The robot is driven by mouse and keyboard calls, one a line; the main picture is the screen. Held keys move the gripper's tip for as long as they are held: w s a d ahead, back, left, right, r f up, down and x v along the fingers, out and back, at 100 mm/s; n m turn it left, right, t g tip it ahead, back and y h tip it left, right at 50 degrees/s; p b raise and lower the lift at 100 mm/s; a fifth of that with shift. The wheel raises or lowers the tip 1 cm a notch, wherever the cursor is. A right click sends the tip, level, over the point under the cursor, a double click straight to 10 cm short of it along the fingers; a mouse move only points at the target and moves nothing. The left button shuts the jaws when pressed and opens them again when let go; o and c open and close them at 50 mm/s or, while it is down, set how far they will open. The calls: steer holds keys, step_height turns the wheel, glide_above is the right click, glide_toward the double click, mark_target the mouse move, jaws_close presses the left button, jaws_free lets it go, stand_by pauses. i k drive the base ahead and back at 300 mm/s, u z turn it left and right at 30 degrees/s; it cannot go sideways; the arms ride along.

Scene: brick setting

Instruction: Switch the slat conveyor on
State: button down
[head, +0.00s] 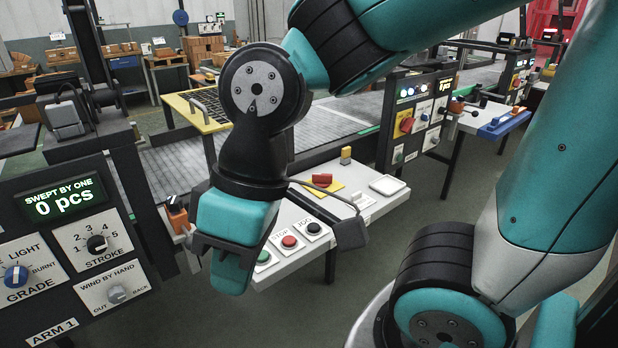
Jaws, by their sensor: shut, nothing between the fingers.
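A slatted grey conveyor bed (172,165) runs behind my arm from left toward the back right. In front of it a white control shelf (290,262) carries a green button (263,257), a red button (289,242) labelled STOP and a black button (313,228) labelled JOG. The green button's label is hidden. A red handle (322,180) sits on a yellow plate farther back on the shelf. My gripper (231,278) is shut and empty, pointing down, just left of the green button in the picture; I cannot tell its height over the shelf.
A dark panel (80,250) at left shows "SWEPT BY ONE 0 pcs" with GRADE, STROKE and WIND BY HAND knobs. Another panel (415,115) with a red rotary switch (407,125) on yellow stands at back right. Open floor (400,235) lies right of the shelf.

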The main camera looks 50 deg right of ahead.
mark_target(323, 180)
steer(key=z, duration=0.05)
steer(key=i, duration=0.85)
steer(key=z, duration=1.95)
